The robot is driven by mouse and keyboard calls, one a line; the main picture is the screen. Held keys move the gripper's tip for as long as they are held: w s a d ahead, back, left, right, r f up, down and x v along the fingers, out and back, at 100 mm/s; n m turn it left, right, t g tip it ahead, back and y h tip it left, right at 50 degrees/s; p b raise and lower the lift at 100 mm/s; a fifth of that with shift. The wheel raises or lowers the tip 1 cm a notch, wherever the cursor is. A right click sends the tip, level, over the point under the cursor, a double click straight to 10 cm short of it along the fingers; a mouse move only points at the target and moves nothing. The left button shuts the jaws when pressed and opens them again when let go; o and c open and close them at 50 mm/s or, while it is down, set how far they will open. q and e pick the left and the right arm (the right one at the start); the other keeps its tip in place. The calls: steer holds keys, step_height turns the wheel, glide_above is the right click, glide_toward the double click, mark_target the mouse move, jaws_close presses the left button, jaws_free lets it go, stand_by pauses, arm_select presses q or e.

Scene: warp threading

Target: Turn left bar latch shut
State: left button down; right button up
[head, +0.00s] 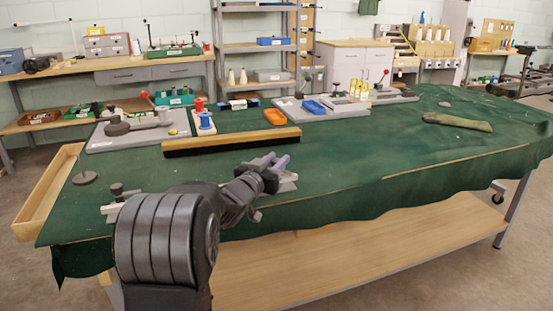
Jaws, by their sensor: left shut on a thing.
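My left arm comes in from the lower left, and my left gripper (278,163) is over the front of the green-covered table. It is shut on a small part that I take to be the left bar latch. The jaws hide most of that part, so I cannot tell how far it is turned. A grey metal fixture (288,184) lies under and beside the gripper. A grey piece with a black knob (117,190) shows left of my arm; the arm hides what lies between them. My right gripper is out of view.
A wooden bar with a black edge (232,138) lies just behind the gripper. A wooden trough (48,195) is at the left edge. The table's right half is mostly clear.

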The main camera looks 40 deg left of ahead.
mark_target(273, 163)
arm_select(q)
steer(key=shift+f+m+h, duration=0.1)
steer(key=shift+m+h, duration=0.2)
steer(key=shift+h, duration=0.4)
steer(key=c, duration=1.1)
jaws_free()
steer(key=s, duration=0.2)
steer(key=s+p, duration=0.1)
steer(key=s, duration=0.4)
steer(key=shift+d, duration=0.3)
steer(key=shift+s+d, duration=0.15)
steer(key=shift+s, duration=0.2)
